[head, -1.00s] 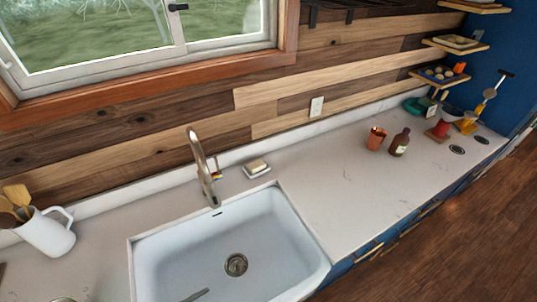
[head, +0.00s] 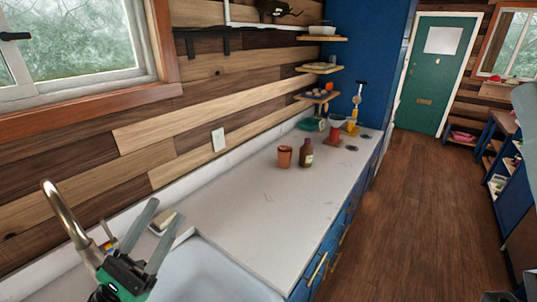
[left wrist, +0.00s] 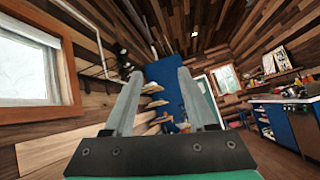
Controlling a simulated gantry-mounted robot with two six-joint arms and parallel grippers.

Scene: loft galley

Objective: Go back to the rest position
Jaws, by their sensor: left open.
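My left gripper (head: 168,213) is at the lower left of the head view, raised beside the faucet and near the sink. Its two grey fingers are spread apart with nothing between them. In the left wrist view its fingers (left wrist: 160,76) also stand apart and empty, pointing across the room. My right gripper cannot be made out; only a small dark shape shows at the bottom right edge of the head view.
The faucet (head: 68,218) and white sink (head: 205,278) are close to my left gripper. A copper cup (head: 285,157) and brown bottle (head: 306,154) stand on the counter (head: 255,205). Wall shelves (head: 320,68) are beyond. The wooden floor (head: 425,220) at right is clear.

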